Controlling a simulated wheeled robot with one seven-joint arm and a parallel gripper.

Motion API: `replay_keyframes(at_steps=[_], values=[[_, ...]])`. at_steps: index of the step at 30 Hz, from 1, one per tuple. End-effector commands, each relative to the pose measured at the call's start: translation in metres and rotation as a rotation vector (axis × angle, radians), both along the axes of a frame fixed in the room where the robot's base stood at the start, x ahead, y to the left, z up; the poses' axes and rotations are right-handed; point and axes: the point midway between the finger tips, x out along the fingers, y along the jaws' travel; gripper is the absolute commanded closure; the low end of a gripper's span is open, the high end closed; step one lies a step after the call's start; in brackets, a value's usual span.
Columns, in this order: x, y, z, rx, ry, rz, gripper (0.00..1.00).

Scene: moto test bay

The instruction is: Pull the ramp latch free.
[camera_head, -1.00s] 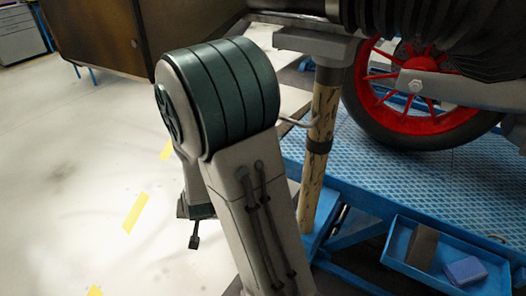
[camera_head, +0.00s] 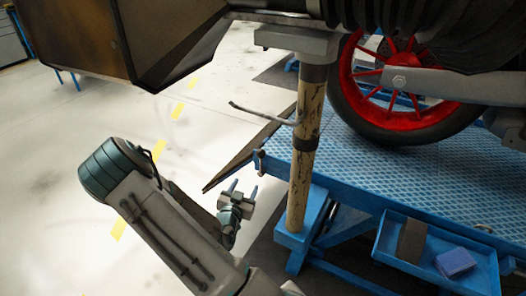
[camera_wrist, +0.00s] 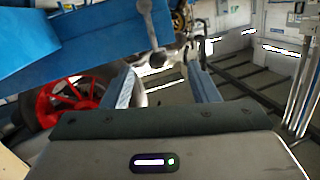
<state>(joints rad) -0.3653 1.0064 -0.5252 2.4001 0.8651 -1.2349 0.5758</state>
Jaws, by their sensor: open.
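My gripper (camera_head: 243,188) is open and empty, low beside the near left corner of the blue lift platform (camera_head: 355,184). A small upright latch-like piece (camera_head: 258,160) sits at that corner, just beyond my fingertips and apart from them. The dark ramp plate (camera_head: 238,160) slopes down to the left from the platform's edge. In the wrist view my two fingers (camera_wrist: 162,68) stand apart. A grey lever with ball ends (camera_wrist: 150,28), probably the latch, hangs beside the blue platform edge just above the gap between them. I cannot see how it is fastened.
A worn wooden post (camera_head: 304,170) stands on a blue foot right of my gripper. A motorcycle's red wheel (camera_head: 400,95) rests on the platform. A blue tray (camera_head: 395,262) holds a dark block and a blue sponge-like block. Floor at left is clear, with yellow tape.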

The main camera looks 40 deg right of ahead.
Motion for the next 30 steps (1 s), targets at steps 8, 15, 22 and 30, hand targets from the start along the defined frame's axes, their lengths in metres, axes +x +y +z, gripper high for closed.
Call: replay_keyframes(at_steps=[8, 15, 22, 30], values=[[0.010, -0.024, 0.032, -0.058, -0.096, -0.047, 0.46], [0.034, -0.063, 0.032, -0.058, -0.093, -0.049, 0.46], [0.061, -0.101, 0.032, -0.057, -0.092, -0.048, 0.46], [0.078, -0.127, 0.031, -0.056, -0.090, -0.046, 0.46]])
